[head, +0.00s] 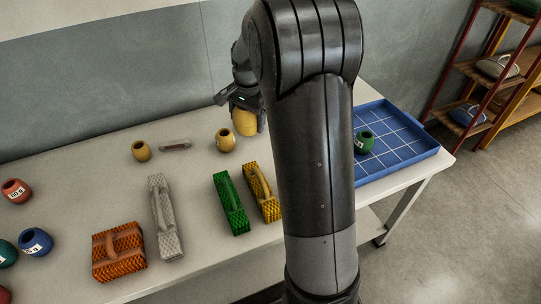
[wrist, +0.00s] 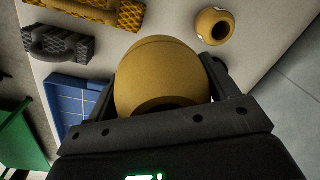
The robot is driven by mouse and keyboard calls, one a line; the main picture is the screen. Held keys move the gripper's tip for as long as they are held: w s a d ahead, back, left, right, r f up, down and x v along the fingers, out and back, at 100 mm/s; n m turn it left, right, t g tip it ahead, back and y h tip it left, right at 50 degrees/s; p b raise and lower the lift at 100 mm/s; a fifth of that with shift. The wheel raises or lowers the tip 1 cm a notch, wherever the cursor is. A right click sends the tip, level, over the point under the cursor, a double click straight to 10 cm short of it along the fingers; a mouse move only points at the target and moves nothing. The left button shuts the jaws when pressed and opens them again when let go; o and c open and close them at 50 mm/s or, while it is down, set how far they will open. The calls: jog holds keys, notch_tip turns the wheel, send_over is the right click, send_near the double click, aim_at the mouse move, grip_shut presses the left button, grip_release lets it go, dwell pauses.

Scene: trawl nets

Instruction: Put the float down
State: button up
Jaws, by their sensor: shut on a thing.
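My gripper (head: 246,107) is shut on a yellow float (head: 245,123) over the back part of the table. In the wrist view the held yellow float (wrist: 158,70) sits between the two fingers, and its dark opening faces the palm. I cannot tell whether it touches the table. A second yellow float (head: 225,140) stands on the table just left of the held one, and a third (head: 141,151) is farther left. The blue tray (head: 428,153) with a grid is at the table's right end. A green float (head: 364,141) is in it, partly hidden by my arm.
The table (head: 190,200) bears an orange block (head: 118,252), a grey block (head: 165,220), a green block (head: 230,203) and a yellow block (head: 261,193), all with handles. Red (head: 15,191) and blue (head: 36,241) floats stand at left. A small grey piece (head: 175,145) lies at the back.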

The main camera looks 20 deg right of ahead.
jog(key=s+d+m, duration=0.2)
jog(key=s+d, duration=0.1)
jog(key=d, duration=0.5)
jog(key=s+d+m, duration=0.2)
jog(key=s+d, duration=0.1)
jog(key=d, duration=0.5)
jog(key=shift+m, duration=0.3)
jog(key=w+a+f, duration=0.2)
jog(key=f, duration=0.2)
jog(key=w+a+f, duration=0.3)
jog(key=f, duration=0.1)
jog(key=w+a+f, duration=0.2)
jog(key=f, duration=0.2)
jog(key=shift+w+a, duration=0.25)
jog(key=shift+a, duration=0.1)
jog(key=shift+f, duration=2)
jog(key=shift+f, duration=0.1)
jog(key=o, duration=1)
